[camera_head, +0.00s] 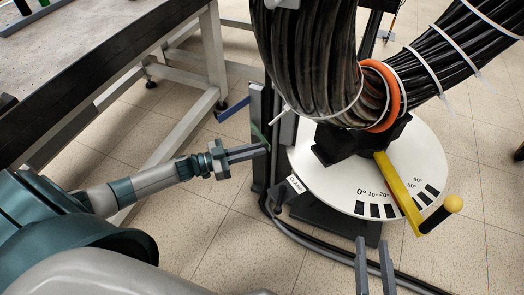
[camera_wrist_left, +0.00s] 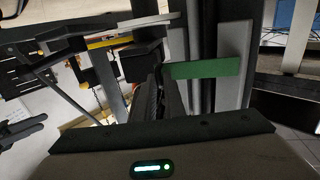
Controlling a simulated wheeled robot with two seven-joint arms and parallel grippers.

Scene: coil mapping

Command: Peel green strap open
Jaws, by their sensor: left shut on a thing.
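The green strap (camera_head: 257,131) is a short thin strip beside a dark upright post (camera_head: 258,150), left of the white round dial plate. In the left wrist view the green strap (camera_wrist_left: 203,69) lies level across the middle as a flat band. My left gripper (camera_head: 264,149) reaches in from the left with its fingertips at the strap and is shut on it. The fingers partly hide the strap's lower end. My right gripper (camera_head: 374,245) shows at the bottom edge as two grey fingers standing apart, empty and away from the strap.
A thick black cable bundle (camera_head: 305,60) with an orange ring (camera_head: 392,98) hangs over the dial plate (camera_head: 340,190). A yellow lever (camera_head: 398,190) with a round knob crosses the plate. A blue strip (camera_head: 233,110) sits near the post. A workbench (camera_head: 100,50) stands at left.

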